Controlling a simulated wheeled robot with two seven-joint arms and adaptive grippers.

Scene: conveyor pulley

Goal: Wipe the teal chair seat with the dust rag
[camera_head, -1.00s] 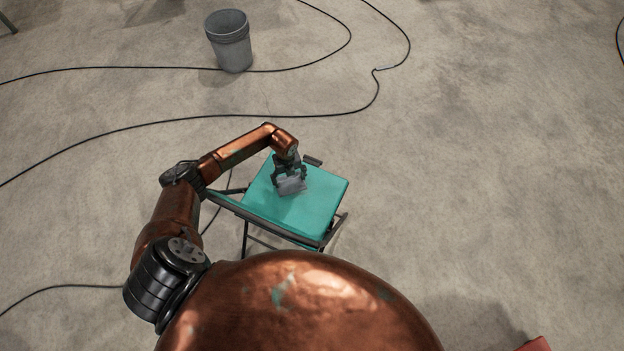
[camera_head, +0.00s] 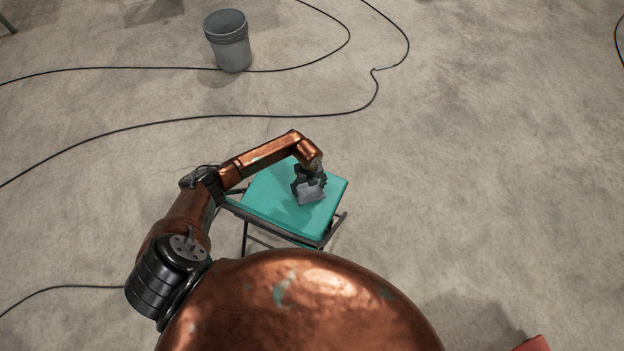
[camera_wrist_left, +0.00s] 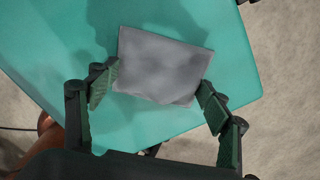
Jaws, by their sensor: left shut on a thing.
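The teal chair seat (camera_head: 265,205) is in front of me in the head view. It also fills much of the left wrist view (camera_wrist_left: 50,40). The grey dust rag (camera_head: 311,192) is over the right part of the seat. In the left wrist view the rag (camera_wrist_left: 160,66) looks like a flat square between the fingertips. My left gripper (camera_head: 309,186) is shut on the rag, with one finger at each side of it in the left wrist view (camera_wrist_left: 158,82). Whether the rag touches the seat is hard to tell. My right gripper is not in view.
A grey bucket (camera_head: 229,45) stands on the floor at the back left. Black cables (camera_head: 200,117) run across the concrete floor behind the chair. The floor to the right of the chair is clear. A red object (camera_head: 535,344) shows at the bottom right edge.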

